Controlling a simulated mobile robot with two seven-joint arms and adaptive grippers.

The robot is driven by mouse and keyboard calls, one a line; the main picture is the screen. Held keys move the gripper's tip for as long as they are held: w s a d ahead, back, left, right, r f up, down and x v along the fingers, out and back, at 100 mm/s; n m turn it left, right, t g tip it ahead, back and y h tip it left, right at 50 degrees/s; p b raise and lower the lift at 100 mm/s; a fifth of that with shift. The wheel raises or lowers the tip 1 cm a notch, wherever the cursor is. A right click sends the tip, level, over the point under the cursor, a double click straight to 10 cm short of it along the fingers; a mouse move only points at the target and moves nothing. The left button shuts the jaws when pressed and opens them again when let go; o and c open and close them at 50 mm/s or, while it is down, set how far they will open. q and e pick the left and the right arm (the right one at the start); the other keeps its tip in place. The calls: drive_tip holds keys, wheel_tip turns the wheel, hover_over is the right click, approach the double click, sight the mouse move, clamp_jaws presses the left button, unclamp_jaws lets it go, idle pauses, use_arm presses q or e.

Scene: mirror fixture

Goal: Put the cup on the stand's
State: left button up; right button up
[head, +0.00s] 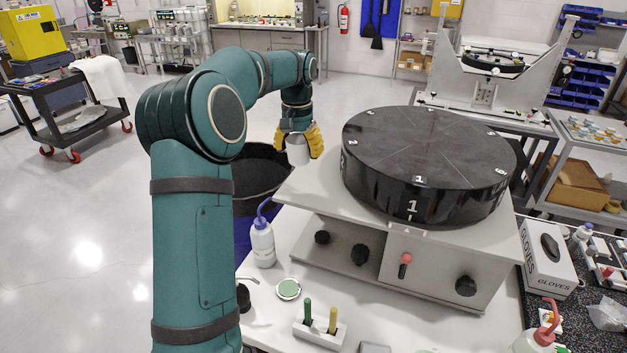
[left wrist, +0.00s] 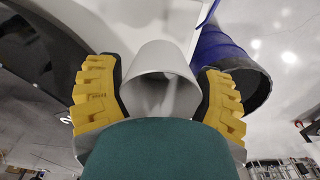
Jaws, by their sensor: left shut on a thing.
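My left gripper (head: 299,148) has yellow fingers that are shut on a pale grey cup (head: 297,153). In the left wrist view the cup (left wrist: 162,82) sits between both fingers of the gripper (left wrist: 162,95). In the head view the gripper and cup are just left of a large black numbered disc (head: 428,160). The disc rests on a grey box-like stand (head: 320,208) with knobs on its front. The cup is beside the disc and above or near the stand's back left corner; I cannot tell whether it touches. My right gripper is not in view.
A white bottle with a blue spout (head: 262,243) stands at the table's left. A round green-and-white item (head: 288,290) and a holder with green and yellow handles (head: 320,330) are in front. A glove box (head: 548,262) stands at the right. A dark bin (head: 262,172) is below left.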

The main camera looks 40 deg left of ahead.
sight(298, 165)
use_arm(q)
drive_tip(key=f, duration=0.4)
drive_tip(key=shift+s+f, duration=0.2)
drive_tip(key=shift+f, duration=0.1)
wheel_tip(298, 165, down, 4)
drive_tip(key=shift+f, duration=0.1)
drive_tip(key=shift+w, duration=0.1)
drive_tip(key=shift+f, duration=0.1)
drive_tip(key=o, duration=0.7)
wheel_tip(298, 165, up, 12)
drive_tip(key=shift+r+p, duration=0.15)
drive_tip(key=shift+p, duration=0.15)
